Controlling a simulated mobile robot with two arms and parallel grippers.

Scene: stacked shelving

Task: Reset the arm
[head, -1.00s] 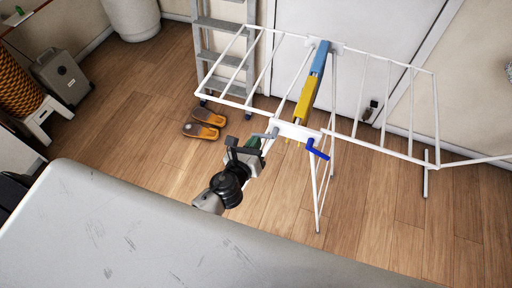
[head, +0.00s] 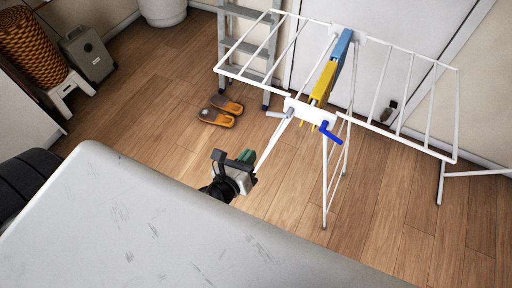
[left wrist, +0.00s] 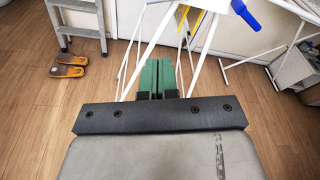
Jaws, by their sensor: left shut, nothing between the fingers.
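My left gripper (head: 247,156) is in the middle of the head view, with green fingers pressed together and nothing between them. It also shows in the left wrist view (left wrist: 157,78), its fingers shut side by side. It is in front of a white drying rack (head: 420,145), apart from it in the head view. The rack also shows in the left wrist view (left wrist: 202,52). A blue item (head: 341,46) and a yellow item (head: 324,82) lie along the rack's middle. My right gripper is not in view.
Orange and grey slippers (head: 217,117) lie on the wood floor before a grey stepladder (head: 243,46). A grey case (head: 87,53), a woven orange basket (head: 30,48) and a white stool (head: 70,92) stand at the left. Floor between slippers and stool is clear.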

